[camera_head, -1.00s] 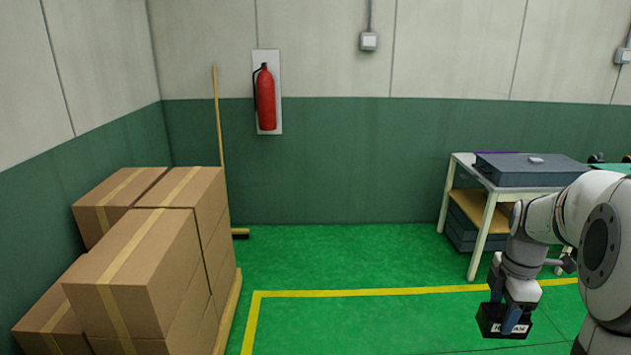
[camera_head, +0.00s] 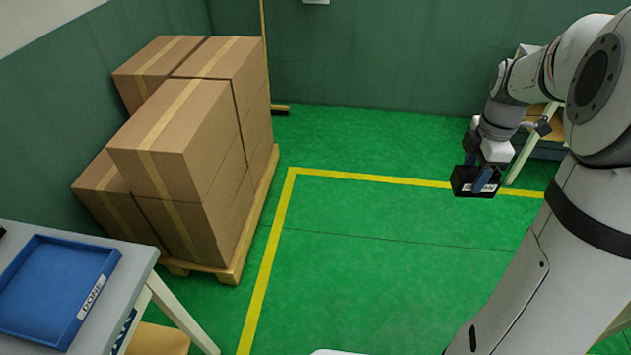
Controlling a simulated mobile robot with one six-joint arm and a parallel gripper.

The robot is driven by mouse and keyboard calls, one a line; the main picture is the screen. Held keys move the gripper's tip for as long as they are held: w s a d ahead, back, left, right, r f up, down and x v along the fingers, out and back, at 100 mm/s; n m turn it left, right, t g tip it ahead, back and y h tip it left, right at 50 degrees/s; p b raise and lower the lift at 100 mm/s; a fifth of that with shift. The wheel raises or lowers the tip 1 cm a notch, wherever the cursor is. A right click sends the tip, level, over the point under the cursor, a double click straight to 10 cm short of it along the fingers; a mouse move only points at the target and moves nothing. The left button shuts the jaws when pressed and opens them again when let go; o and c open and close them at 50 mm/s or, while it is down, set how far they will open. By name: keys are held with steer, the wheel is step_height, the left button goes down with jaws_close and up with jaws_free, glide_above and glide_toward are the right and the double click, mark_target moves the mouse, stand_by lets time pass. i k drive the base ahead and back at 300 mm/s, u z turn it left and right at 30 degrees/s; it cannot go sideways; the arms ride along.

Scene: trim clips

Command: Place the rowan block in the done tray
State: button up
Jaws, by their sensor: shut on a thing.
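The rowan block (camera_head: 463,184) is a small black block with a white label, partly covered by a finger; only the end of the label's lettering is readable. My gripper (camera_head: 482,180) is shut on it and holds it in the air over the green floor, at the right of the view. The done tray (camera_head: 52,290) is a shallow blue tray with a white label reading DONE. It lies on a grey table at the lower left, far from my gripper. The part of the tray that shows is empty.
The grey table (camera_head: 133,252) stands at the lower left. Cardboard boxes (camera_head: 185,130) are stacked on a wooden pallet (camera_head: 232,265) behind it. A yellow line (camera_head: 372,178) marks the open green floor. Another table (camera_head: 522,155) stands partly hidden behind my arm.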

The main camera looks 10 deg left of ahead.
mark_target(61, 290)
steer(key=u, duration=1.15)
steer(key=i, duration=0.15)
steer(key=u, duration=2.05)
steer(key=i, duration=0.95)
steer(key=z, duration=0.25)
